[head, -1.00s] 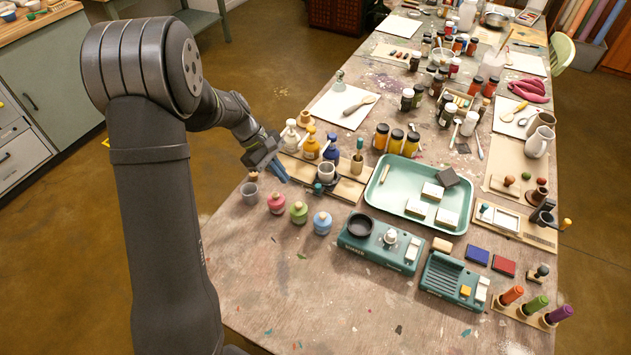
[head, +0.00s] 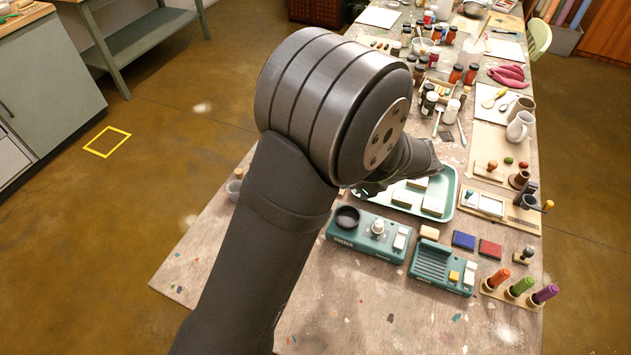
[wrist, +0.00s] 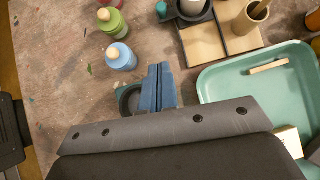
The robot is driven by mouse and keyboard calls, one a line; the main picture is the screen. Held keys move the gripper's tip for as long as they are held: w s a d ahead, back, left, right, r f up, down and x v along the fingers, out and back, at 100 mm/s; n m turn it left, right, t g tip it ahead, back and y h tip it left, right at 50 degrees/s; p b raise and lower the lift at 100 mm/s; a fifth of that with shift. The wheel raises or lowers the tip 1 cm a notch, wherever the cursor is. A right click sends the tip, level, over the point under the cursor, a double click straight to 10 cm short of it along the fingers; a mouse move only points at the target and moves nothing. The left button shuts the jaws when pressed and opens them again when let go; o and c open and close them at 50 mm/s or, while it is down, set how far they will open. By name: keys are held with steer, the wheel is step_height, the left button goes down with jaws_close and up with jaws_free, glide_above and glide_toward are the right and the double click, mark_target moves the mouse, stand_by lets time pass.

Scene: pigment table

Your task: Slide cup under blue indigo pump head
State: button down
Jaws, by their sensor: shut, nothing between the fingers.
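My gripper (wrist: 158,88) shows in the wrist view with its blue fingers pressed together and nothing between them. It is above the table near a dark round dish (wrist: 125,98), which it partly covers. A pale grey cup (wrist: 191,8) sits in a dark holder on a wooden board (wrist: 203,45) at the top edge of the wrist view, apart from the fingers. In the head view my arm hides the pump bottles and the board.
A light blue bottle (wrist: 121,57) and a green bottle (wrist: 110,22) stand left of my fingers. The green tray (wrist: 222,82) with blocks lies to the right. The teal shaker unit (head: 376,237) is on the near table. Bare table shows at the front left.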

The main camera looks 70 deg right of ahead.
steer(key=shift+m+h, duration=0.3)
steer(key=shift+m, duration=0.3)
steer(key=x, duration=0.9)
steer(key=shift+d+f, duration=0.1)
steer(key=shift+d, duration=0.1)
steer(key=shift+w+d+f, duration=0.1)
steer(key=shift+w, duration=0.5)
steer(key=shift+w+d+f, duration=0.1)
steer(key=shift+w, duration=0.5)
steer(key=shift+w+d, duration=0.15)
steer(key=shift+w, duration=0.6)
